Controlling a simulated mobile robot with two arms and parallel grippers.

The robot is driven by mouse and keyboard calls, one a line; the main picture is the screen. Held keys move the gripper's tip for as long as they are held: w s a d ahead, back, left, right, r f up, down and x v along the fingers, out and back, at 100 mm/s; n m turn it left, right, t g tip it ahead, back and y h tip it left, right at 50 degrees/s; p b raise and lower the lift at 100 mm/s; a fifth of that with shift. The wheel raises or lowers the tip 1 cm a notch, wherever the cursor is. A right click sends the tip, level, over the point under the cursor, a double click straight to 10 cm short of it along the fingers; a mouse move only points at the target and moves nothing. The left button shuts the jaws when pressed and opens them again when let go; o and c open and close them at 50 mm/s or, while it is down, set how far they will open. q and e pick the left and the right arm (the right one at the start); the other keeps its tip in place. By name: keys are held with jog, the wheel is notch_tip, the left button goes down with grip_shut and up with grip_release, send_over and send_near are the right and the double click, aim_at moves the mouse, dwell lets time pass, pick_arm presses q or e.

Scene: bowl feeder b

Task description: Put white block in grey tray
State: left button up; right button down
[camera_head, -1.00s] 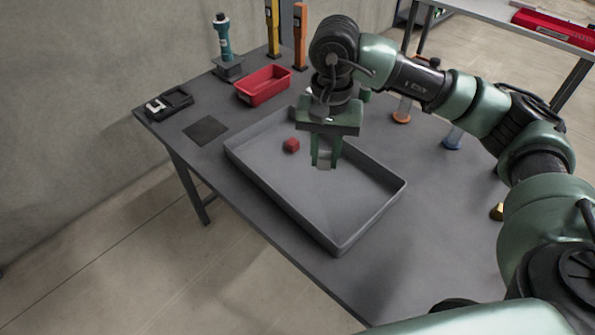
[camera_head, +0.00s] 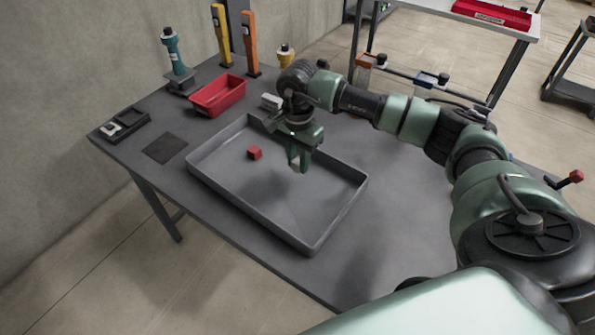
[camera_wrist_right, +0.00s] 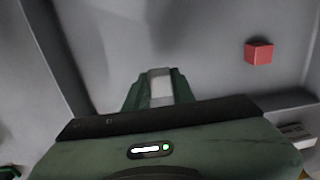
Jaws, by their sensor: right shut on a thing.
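The grey tray (camera_head: 231,200) lies on the dark table; its floor also shows in the right wrist view (camera_wrist_right: 215,75). My right gripper (camera_head: 298,162) points down inside the tray's outline, right of the red block. In the right wrist view my right gripper (camera_wrist_right: 158,88) is shut on the white block (camera_wrist_right: 160,86), which sits between its fingers. In the head view only a pale bit of the white block (camera_head: 296,169) shows at the fingertips. I cannot tell whether it touches the tray floor. My left gripper is not in view.
A red block (camera_head: 254,153) lies in the tray; it also shows in the wrist view (camera_wrist_right: 259,52). A red bin (camera_head: 218,97), a teal tool (camera_head: 174,55) and a dark square mat (camera_head: 165,148) are beyond the tray. A small whitish object (camera_head: 271,102) lies behind the tray's far edge.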

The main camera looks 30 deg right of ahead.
aim_at(298, 182)
notch_tip(298, 182, down, 5)
jog(key=shift+f+p, duration=0.15)
jog(key=shift+p, duration=0.2)
jog(key=shift+f, duration=0.2)
jog(key=c, duration=1.2)
grip_release()
jog(key=shift+r, duration=0.15)
